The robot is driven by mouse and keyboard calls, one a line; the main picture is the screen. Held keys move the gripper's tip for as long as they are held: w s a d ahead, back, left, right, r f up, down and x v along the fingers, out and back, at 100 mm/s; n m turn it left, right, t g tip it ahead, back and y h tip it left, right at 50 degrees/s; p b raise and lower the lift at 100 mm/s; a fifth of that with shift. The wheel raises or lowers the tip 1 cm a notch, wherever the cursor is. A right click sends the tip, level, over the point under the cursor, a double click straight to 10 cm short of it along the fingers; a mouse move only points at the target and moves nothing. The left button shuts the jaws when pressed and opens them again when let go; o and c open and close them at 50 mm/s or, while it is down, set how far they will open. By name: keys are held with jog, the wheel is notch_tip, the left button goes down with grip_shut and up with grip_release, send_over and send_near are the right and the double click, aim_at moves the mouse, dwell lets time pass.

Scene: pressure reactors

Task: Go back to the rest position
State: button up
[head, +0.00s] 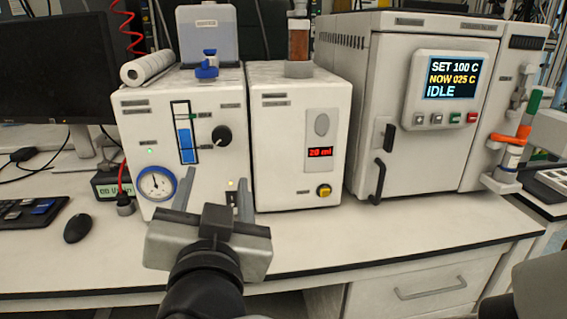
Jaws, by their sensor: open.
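My gripper (210,192) is at the lower middle of the head view, in front of the white box with the gauge (185,110). Its two fingers point away from me and stand well apart, with nothing seen between them. The gripper body hides part of the lower front of that box and of the bench edge. Another white box (290,185) with a red display reading about "20 ml" stands to the right of it. A large cabinet (350,130) further right has a screen (452,80) reading SET 100 C, NOW 025 C, IDLE. Its door looks shut.
The white bench (420,230) has clear room along its front right. A keyboard (30,215), mouse (77,229) and monitor (50,75) are at the left. A rack (502,185) on the cabinet's right side holds an orange and green tool (524,125). A drawer (430,285) is below.

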jog(key=w+d+f+n+g+y, duration=0.2)
jog(key=w+d+f+n+g, duration=0.15)
jog(key=d+g, duration=0.4)
jog(key=s+d+f+m+g+h, duration=0.1)
jog(key=s+d+f+g+h, duration=0.25)
jog(key=d, duration=0.65)
jog(key=s+d+f+m+g+h, duration=0.1)
jog(key=s+d+f+m+h, duration=0.2)
jog(key=s+d, duration=0.5)
notch_tip(320, 180, up, 26)
jog(key=w+d+n+p, duration=0.1)
jog(key=d+p, duration=0.1)
jog(key=p, duration=2.5)
jog(key=shift+w+p, duration=0.3)
jog(key=shift+p, duration=0.05)
jog(key=shift+a+n, duration=0.1)
jog(key=shift+n, duration=0.15)
